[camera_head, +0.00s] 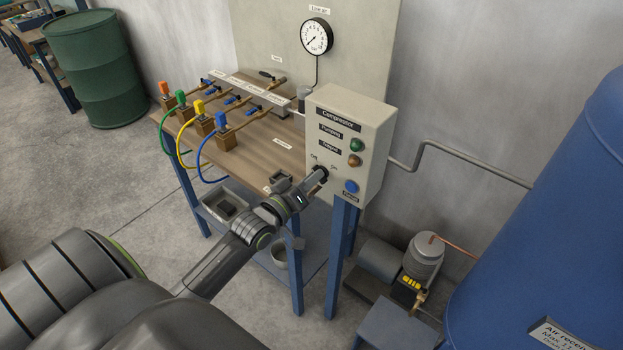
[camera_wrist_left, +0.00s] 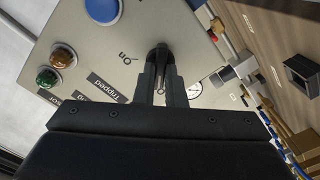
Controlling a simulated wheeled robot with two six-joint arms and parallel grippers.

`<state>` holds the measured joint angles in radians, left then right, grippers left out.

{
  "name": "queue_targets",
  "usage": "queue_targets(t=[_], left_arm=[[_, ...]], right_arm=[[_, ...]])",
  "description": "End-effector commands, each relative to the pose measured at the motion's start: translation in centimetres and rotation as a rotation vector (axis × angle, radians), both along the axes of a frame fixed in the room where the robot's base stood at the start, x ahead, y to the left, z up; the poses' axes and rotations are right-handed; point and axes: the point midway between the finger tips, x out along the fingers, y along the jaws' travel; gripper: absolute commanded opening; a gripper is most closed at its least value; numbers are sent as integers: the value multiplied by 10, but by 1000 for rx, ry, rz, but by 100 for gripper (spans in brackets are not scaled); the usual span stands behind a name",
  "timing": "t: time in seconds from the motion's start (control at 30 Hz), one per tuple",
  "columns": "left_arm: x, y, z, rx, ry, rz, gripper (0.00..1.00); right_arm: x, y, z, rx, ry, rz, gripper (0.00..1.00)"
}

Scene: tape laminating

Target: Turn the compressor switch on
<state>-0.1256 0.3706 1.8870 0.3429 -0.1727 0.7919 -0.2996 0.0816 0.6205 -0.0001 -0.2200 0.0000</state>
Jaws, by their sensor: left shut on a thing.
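The compressor control box (camera_head: 346,140) is a pale grey panel on blue legs, labelled "Compressor". Its black rotary switch (camera_head: 321,172) sits low on the left of the front face, with Off and On marks above it. My left gripper (camera_head: 318,180) is at the switch, its fingers shut on the knob. In the left wrist view the gripper fingers (camera_wrist_left: 160,85) close around the black knob (camera_wrist_left: 161,54), beside the "On" mark. The fingers hide most of the knob, so I cannot tell its exact setting. My right gripper is not in view.
The box also carries a green lamp (camera_head: 357,145), an amber lamp (camera_head: 354,160) and a blue button (camera_head: 351,187). A wooden bench (camera_head: 262,150) with coloured hoses stands left. A gauge (camera_head: 316,36) hangs behind. A blue air tank (camera_head: 550,220) stands right.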

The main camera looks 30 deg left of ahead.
Motion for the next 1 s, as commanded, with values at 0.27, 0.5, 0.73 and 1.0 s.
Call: queue_targets(t=[0.27, 0.5, 0.73, 1.0], left_arm=[[0, 0, -1, 152, -10, 0, 0], [0, -1, -1, 368, -29, 0, 0], [0, -2, -1, 586, -46, 0, 0], [0, -3, -2, 843, -66, -1, 0]], right_arm=[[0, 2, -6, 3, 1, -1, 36], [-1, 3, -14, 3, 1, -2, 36], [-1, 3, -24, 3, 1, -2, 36], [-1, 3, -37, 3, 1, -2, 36]])
